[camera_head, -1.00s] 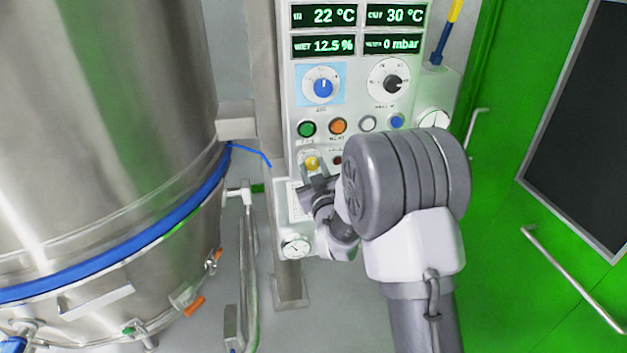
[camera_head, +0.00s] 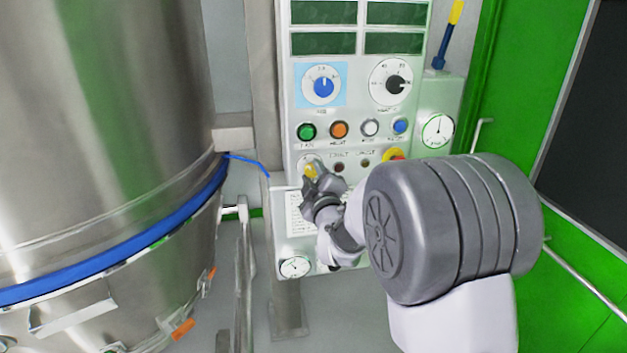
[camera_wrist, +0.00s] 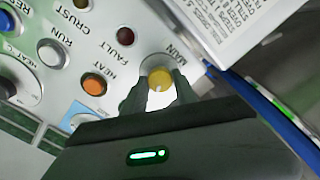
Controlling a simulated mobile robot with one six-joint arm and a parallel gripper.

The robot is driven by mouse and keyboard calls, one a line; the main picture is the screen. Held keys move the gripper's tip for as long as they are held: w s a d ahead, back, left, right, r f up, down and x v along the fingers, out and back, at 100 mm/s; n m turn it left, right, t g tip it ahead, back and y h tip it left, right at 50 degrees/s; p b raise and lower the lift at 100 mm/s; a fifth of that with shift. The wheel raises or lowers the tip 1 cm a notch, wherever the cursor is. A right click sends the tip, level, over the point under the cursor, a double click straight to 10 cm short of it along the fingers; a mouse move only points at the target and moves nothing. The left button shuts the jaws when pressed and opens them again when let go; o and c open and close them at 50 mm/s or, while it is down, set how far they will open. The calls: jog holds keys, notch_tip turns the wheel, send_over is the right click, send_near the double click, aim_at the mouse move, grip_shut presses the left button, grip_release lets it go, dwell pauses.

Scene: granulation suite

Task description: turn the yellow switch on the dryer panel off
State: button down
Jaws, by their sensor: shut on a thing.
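The yellow switch (camera_head: 311,170) sits at the lower left of the dryer panel (camera_head: 357,108), below the green button. In the wrist view the yellow knob (camera_wrist: 160,78) lies under the word MAIN, with a pale mark on its face. My gripper (camera_head: 311,178) reaches the panel from below and is shut on the knob. In the wrist view its two fingers (camera_wrist: 160,90) stand on either side of the knob. The four panel displays (camera_head: 324,42) are dark. My arm covers the panel's lower right part.
Green (camera_head: 306,131), orange (camera_head: 339,130), white and blue buttons sit just above the switch. A blue knob (camera_head: 323,87) and a black knob (camera_head: 395,85) are higher up. A red and yellow button (camera_head: 394,154) is partly hidden by my arm. A steel vessel (camera_head: 100,120) stands left.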

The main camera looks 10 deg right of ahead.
jog(key=shift+r, duration=0.2)
dwell(0.4)
jog(key=c, duration=1)
grip_release()
jog(key=shift+w+f, duration=0.1)
jog(key=shift+o, duration=0.2)
jog(key=shift+f, duration=0.1)
